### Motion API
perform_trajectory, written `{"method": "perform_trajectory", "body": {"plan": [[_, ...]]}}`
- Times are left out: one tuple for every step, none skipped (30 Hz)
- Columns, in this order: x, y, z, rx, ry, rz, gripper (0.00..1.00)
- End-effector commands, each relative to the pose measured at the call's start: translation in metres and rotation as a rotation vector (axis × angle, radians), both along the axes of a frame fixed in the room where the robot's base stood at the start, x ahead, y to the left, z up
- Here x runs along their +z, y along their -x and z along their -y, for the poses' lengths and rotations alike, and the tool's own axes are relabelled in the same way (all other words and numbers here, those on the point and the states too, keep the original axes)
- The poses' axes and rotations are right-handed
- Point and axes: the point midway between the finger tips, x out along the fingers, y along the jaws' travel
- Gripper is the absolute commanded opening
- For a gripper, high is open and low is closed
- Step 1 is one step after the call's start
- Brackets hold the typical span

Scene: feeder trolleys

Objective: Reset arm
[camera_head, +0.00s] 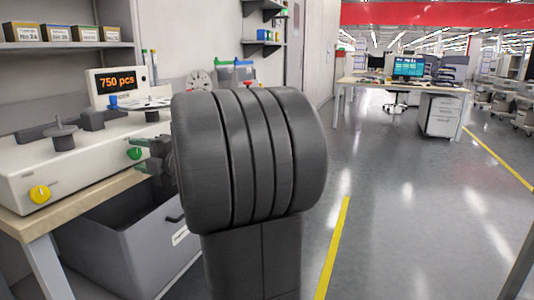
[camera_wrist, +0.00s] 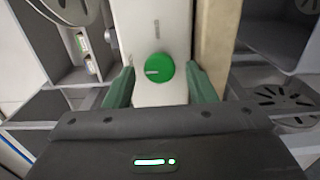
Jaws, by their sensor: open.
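My gripper (camera_wrist: 160,71) is open, with its two green fingers spread apart in the wrist view. A round green knob (camera_wrist: 159,67) on the front of the white counting machine shows between the fingertips, with a gap on each side. I cannot tell how far the tips are from the panel. In the head view my gripper (camera_head: 142,156) is at the machine's front, just right of the green knob (camera_head: 134,153). My dark arm links fill the middle of that view and hide part of the gripper. Nothing is held.
The white machine (camera_head: 90,161) with a yellow knob (camera_head: 40,193) and a "750 pcs" display (camera_head: 116,83) stands on a wooden-edged bench. A grey bin (camera_head: 133,262) sits below. Shelves with boxes (camera_head: 72,34) are upper left. Open floor (camera_head: 400,200) lies right.

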Motion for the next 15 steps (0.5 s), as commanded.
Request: {"method": "perform_trajectory", "body": {"plan": [[0.000,0.000,0.001,0.000,0.000,0.000,0.51],[0.000,0.000,0.001,0.000,0.000,0.000,0.51],[0.001,0.001,0.003,-0.001,0.000,0.000,0.51],[0.001,0.002,0.005,-0.001,0.000,0.000,0.51],[0.001,0.003,0.007,-0.001,0.000,0.000,0.51],[0.001,0.004,0.012,-0.002,0.000,-0.001,0.51],[0.002,0.005,0.015,-0.003,0.000,0.000,0.51],[0.002,0.007,0.020,-0.004,0.000,0.000,0.51],[0.002,0.010,0.025,-0.003,0.000,-0.001,0.51],[0.002,0.011,0.030,-0.005,0.001,0.000,0.51],[0.002,0.013,0.035,-0.004,0.001,0.001,0.51],[0.002,0.016,0.042,-0.005,0.001,0.000,0.51],[0.002,0.017,0.047,-0.005,0.001,0.000,0.51],[0.002,0.019,0.051,-0.004,0.001,0.000,0.51],[0.002,0.022,0.057,-0.005,0.002,0.000,0.51]]}}
